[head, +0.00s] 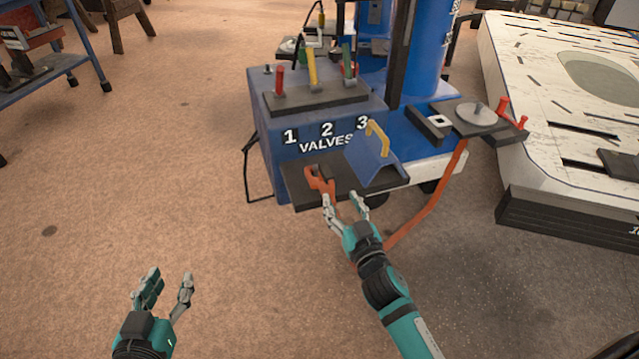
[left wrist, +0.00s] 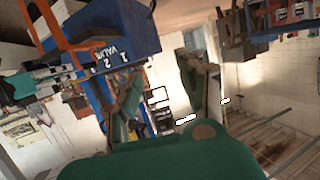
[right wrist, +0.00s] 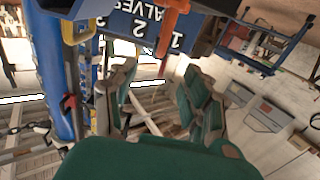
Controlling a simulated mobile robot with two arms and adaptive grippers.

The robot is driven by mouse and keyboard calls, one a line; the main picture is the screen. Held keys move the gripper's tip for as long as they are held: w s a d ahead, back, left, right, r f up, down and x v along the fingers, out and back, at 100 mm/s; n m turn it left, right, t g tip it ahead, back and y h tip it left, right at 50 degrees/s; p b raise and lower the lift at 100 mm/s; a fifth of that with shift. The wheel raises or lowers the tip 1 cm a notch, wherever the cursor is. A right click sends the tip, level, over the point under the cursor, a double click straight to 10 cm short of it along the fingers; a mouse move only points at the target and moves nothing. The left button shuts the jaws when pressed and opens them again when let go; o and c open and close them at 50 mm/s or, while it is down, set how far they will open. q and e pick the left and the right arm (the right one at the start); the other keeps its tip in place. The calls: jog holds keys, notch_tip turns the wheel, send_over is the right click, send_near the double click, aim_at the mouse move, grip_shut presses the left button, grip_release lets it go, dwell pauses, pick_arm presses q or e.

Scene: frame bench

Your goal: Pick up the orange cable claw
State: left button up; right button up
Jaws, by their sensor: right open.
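The orange cable claw (head: 320,183) lies at the left part of the dark shelf (head: 298,194) on the front of the blue valve cart. In the right wrist view the orange claw (right wrist: 172,26) shows at the top, in front of the "VALVES" label. My right gripper (head: 342,202) is open and empty, just in front of the shelf, with its fingertips close below and right of the claw. Whether they touch it is unclear. My left gripper (head: 169,280) is open and empty, low over the floor at the left, well away from the claw.
A blue bracket with a yellow handle (head: 380,140) stands on the shelf right of the claw. Red, yellow and green valve levers (head: 312,70) rise behind. An orange cable (head: 432,207) hangs at the right. A white slotted table (head: 540,130) stands further right.

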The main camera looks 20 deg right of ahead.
jog(key=b, duration=0.1)
send_near(323, 163)
jog(key=w, duration=0.4)
jog(key=shift+a+f, duration=0.15)
jog(key=shift+f, duration=0.25)
jog(key=w, duration=0.1)
jog(key=w+b, duration=0.1)
jog(key=w, duration=0.3)
jog(key=shift+w+r+b, duration=0.15)
jog(key=shift+r+b, duration=0.1)
jog(key=shift+b, duration=0.15)
jog(key=shift+w, duration=0.3)
pick_arm(q)
notch_tip(323, 163, up, 12)
jog(key=d+t+h, duration=0.1)
jog(key=t+h, duration=0.2)
jog(key=t, duration=0.5)
jog(key=shift+d+r, duration=0.15)
jog(key=shift+d, duration=0.2)
pick_arm(e)
grip_shut()
pick_arm(q)
jog(key=shift+s, duration=0.1)
pick_arm(e)
jog(key=shift+r, duration=0.15)
